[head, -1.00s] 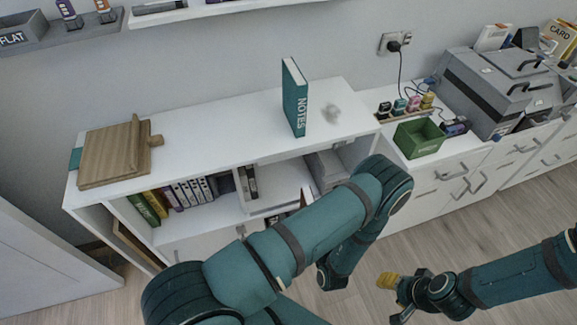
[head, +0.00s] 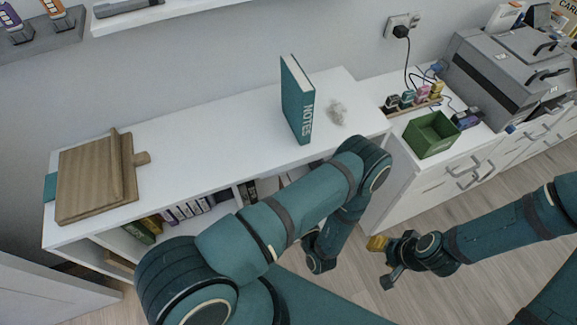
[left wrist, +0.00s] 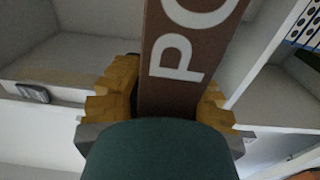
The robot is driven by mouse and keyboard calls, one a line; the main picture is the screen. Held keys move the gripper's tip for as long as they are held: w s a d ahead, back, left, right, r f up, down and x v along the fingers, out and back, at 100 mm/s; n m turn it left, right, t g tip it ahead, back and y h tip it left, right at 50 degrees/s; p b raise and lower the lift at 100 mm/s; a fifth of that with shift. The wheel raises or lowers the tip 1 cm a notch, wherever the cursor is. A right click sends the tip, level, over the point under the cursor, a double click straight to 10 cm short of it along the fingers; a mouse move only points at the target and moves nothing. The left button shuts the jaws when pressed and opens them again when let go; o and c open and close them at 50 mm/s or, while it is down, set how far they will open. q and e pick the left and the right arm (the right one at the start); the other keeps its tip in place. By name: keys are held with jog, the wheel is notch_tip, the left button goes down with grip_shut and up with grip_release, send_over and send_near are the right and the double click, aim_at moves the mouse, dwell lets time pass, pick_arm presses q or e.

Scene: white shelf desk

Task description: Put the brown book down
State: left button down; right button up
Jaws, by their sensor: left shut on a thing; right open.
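The brown book (left wrist: 185,60) fills the middle of the left wrist view, with white letters on its spine. My left gripper (left wrist: 165,88) is shut on it, a yellow-padded finger on each side. White shelf compartments show around the book there; whether it touches a shelf, I cannot tell. In the head view the left arm reaches over the front of the white shelf desk (head: 215,135), and its gripper and the book are hidden. My right gripper (head: 383,263) is open and empty over the floor, right of the desk.
A teal NOTES book (head: 298,100) stands upright on the desk top, beside a greyish patch. A wooden board (head: 92,180) lies at the left end. Several books (head: 180,210) stand in the lower shelf. A green box (head: 430,135) and a grey machine (head: 505,70) are at right.

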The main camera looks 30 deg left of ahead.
pick_arm(q)
jog(key=f+b+x, duration=0.1)
jog(key=x, duration=0.8)
jog(key=f+b+x, duration=0.2)
jog(key=x, duration=0.7)
jog(key=shift+w+a+f, duration=0.15)
jog(key=shift+a+f, duration=0.1)
jog(key=shift+a, duration=0.1)
jog(key=shift+f, duration=0.15)
jog(key=c, duration=0.8)
grip_release()
jog(key=shift+c, duration=0.2)
